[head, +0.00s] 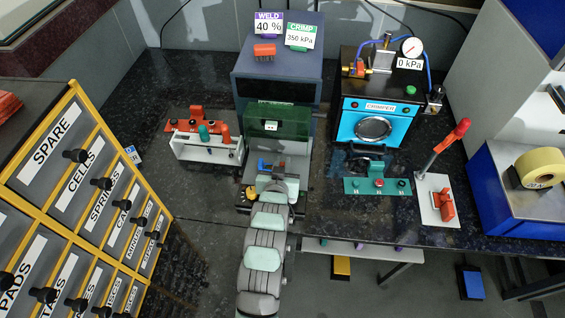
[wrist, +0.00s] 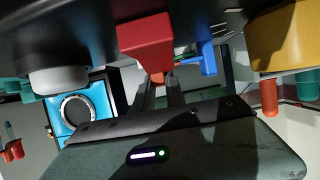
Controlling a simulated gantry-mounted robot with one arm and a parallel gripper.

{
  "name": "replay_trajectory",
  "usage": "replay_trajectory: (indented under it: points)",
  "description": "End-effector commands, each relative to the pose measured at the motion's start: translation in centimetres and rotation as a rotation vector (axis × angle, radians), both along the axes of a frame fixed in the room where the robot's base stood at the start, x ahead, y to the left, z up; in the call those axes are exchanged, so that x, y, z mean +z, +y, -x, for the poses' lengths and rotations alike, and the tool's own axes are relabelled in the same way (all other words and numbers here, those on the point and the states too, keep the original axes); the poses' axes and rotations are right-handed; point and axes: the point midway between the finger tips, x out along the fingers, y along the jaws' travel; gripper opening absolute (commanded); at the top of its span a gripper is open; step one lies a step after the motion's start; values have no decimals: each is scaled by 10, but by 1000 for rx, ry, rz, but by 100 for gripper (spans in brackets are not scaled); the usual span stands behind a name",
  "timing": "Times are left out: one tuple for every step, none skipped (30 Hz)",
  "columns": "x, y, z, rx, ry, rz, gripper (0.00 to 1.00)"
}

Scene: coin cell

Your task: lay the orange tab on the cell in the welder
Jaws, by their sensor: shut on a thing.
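My gripper (head: 271,177) is inside the front of the welder (head: 278,121), under its raised green shield. In the wrist view, the two dark fingers of my gripper (wrist: 160,92) are shut on a small orange piece, the orange tab (wrist: 157,78), at their tips. The tab is just below a red block (wrist: 147,43) of the welder. A blue part (wrist: 207,62) of the welder is just right of the fingers. I cannot make out the cell; the arm and welder parts hide that spot. Whether the tab touches anything below cannot be told.
A white rack (head: 206,148) with red and green tools stands left of the welder. The blue crimper (head: 377,122) and a green control panel (head: 377,186) are to the right. A red-handled lever press (head: 440,190) stands farther right. Labelled drawers (head: 80,185) fill the left.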

Motion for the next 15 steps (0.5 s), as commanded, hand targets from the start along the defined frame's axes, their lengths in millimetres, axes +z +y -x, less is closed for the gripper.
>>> replay_trajectory:
  points:
    - [0, 0, 0, 0, 0, 0, 0]
    - [0, 0, 0, 0, 0, 0, 0]
    - [0, 0, 0, 0, 1, 0, 0]
    - [0, 0, 0, 0, 0, 0, 0]
    - [0, 0, 0, 0, 0, 0, 0]
    - [0, 0, 0, 0, 0, 0, 0]
    - [0, 0, 0, 0, 0, 0, 0]
    - [0, 0, 0, 0, 0, 0, 0]
    - [0, 0, 0, 0, 0, 0, 0]
    - [0, 0, 0, 0, 0, 0, 0]
    - [0, 0, 0, 0, 0, 0, 0]
    - [0, 0, 0, 0, 0, 0, 18]
    - [0, 0, 0, 0, 0, 0, 20]
    - [0, 0, 0, 0, 0, 0, 23]
    - [0, 0, 0, 0, 0, 0, 26]
